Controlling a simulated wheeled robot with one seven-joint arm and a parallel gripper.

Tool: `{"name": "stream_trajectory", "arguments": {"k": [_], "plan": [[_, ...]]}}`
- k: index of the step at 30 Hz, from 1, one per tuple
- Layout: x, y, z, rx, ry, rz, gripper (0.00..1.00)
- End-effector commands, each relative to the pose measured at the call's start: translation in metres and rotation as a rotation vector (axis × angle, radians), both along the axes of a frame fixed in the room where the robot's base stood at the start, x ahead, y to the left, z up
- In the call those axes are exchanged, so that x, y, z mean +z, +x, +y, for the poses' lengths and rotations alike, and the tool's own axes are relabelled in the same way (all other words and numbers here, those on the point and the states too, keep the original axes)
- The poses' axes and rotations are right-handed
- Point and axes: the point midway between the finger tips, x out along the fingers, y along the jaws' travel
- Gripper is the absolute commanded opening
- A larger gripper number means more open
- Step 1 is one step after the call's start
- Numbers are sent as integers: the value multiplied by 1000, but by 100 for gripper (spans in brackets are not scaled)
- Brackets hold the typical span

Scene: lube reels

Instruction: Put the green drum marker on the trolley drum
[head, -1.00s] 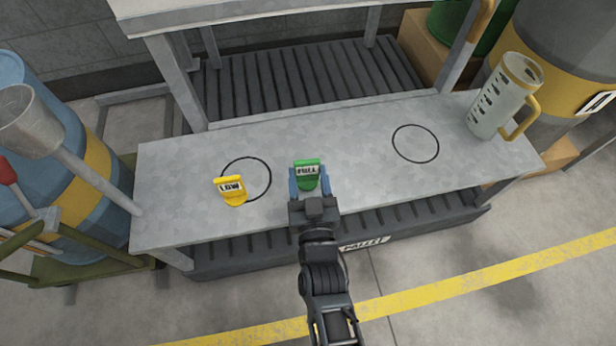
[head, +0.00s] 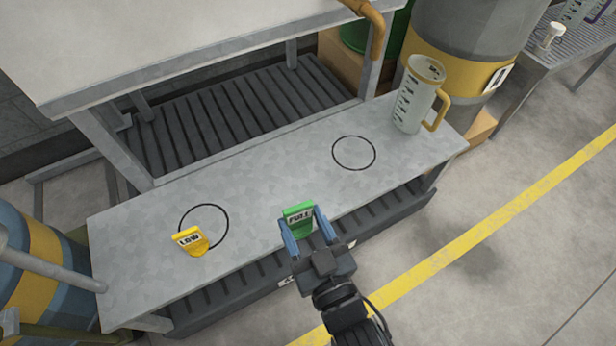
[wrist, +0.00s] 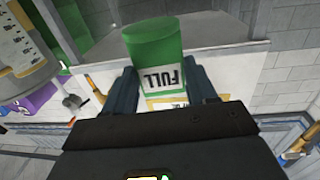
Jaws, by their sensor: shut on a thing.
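The green drum marker (head: 298,214) reads FULL and stands between the blue fingers of my gripper (head: 303,224). My gripper is shut on it, over the front edge of the bench; a gap below the marker is hard to judge. In the wrist view the marker (wrist: 155,50) sits between both fingers, its label upside down. A blue drum with a yellow band (head: 40,255) is at the left edge, on an olive trolley (head: 75,334). It is partly out of frame, and its top is hidden.
A yellow LOW marker (head: 190,241) lies at the left circle on the grey bench (head: 265,185). The right circle (head: 354,153) is empty. A measuring jug (head: 414,100) stands at the bench's right end. A grey drum (head: 468,45) is behind it. Open floor lies right.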

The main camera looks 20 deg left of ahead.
Motion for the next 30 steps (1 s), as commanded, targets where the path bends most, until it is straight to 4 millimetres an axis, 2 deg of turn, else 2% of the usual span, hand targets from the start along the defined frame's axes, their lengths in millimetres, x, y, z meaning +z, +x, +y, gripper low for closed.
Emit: {"name": "stream_trajectory", "arguments": {"k": [5,8,11,21,30], "plan": [[2,2,-5,-8,1,-1,27],[3,11,-15,-39,1,-1,27],[4,26,-34,-95,-1,-1,27],[10,83,-134,-357,0,0,27],[16,112,-230,-584,0,0,27]]}}
